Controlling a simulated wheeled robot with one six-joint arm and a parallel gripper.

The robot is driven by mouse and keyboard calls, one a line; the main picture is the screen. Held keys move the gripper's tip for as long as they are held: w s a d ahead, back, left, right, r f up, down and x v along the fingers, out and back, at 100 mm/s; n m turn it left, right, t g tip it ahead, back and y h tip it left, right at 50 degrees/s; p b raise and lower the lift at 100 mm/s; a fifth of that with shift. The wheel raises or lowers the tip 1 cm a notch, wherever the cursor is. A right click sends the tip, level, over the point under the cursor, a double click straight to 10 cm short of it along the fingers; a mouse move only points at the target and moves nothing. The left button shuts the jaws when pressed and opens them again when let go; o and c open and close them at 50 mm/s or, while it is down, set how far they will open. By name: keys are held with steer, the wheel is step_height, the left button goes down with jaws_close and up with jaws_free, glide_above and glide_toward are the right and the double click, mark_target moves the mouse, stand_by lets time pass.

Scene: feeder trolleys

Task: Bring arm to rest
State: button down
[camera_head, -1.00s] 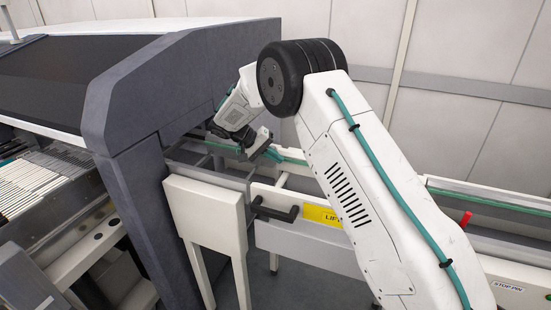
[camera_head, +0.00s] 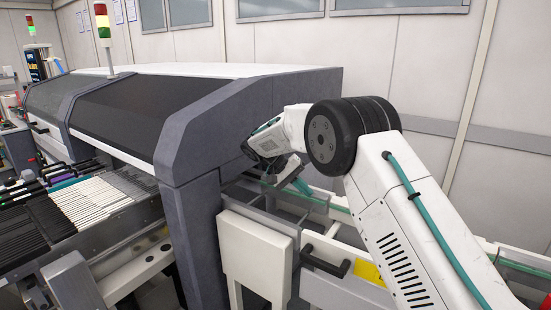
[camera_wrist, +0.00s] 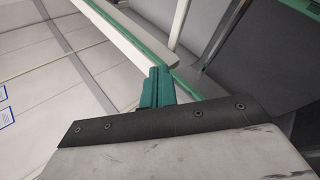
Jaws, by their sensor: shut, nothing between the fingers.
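My gripper (camera_head: 292,178) is beyond the elbow of my white arm, low over the rail section at the right end of the grey machine (camera_head: 183,150). In the wrist view its green fingertips (camera_wrist: 157,88) are together with nothing between them. They show in front of a white rail with a green edge (camera_wrist: 125,38). Whether they touch the rail cannot be told. My arm is bent, its black elbow joint beside the machine's end, and it hides part of the rails.
A white panel (camera_head: 254,262) and a black handle (camera_head: 325,262) stand in front of the rails. Feeder strips (camera_head: 90,200) fill the left front. A signal tower (camera_head: 103,25) rises behind the machine. The pale wall (camera_head: 400,60) closes the back.

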steer(key=s+d+r+t+y, duration=0.1)
steer(key=s+d+r+y, duration=0.2)
steer(key=s, duration=1.3)
steer(key=s+d+r+n+t+y, duration=0.1)
steer(key=s+d+r+y, duration=0.2)
steer(key=s, duration=1.3)
steer(key=s+d+r+t+y, duration=0.1)
steer(key=s+d+r+y, duration=0.2)
steer(key=s, duration=1.4)
step_height(320, 180, up, 3)
steer(key=shift+d+n+t, duration=0.3)
steer(key=shift+d+n, duration=0.1)
steer(key=shift+d, duration=0.5)
steer(key=shift+d, duration=0.1)
